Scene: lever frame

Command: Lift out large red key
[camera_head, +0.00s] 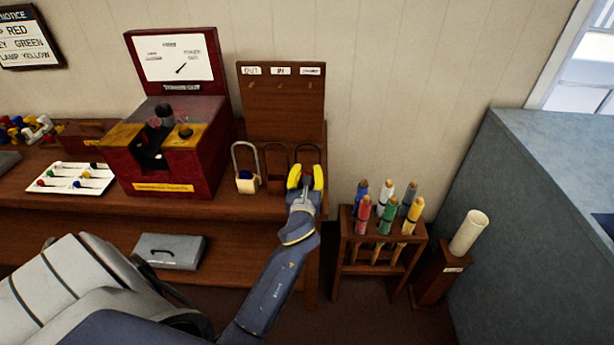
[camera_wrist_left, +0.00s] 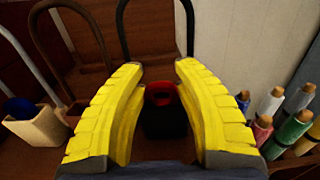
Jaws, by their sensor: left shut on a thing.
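The large red key (camera_wrist_left: 160,87) shows as a red top in a black holder (camera_wrist_left: 163,120) under a dark hoop, between the fingers of my left gripper (camera_wrist_left: 158,68). In the head view my left gripper (camera_head: 306,176) is at the right end of the wooden shelf and hides most of the key and holder. It is shut on the red key, though the exact contact is hard to see. My right gripper is not in view.
Left of the gripper stand a brown hooped holder (camera_head: 277,185) and a cream one (camera_head: 247,184) with a blue piece. A red cabinet (camera_head: 170,148) stands further left. A rack (camera_head: 380,240) of coloured sticks stands on the right. A wooden board (camera_head: 283,105) rises behind.

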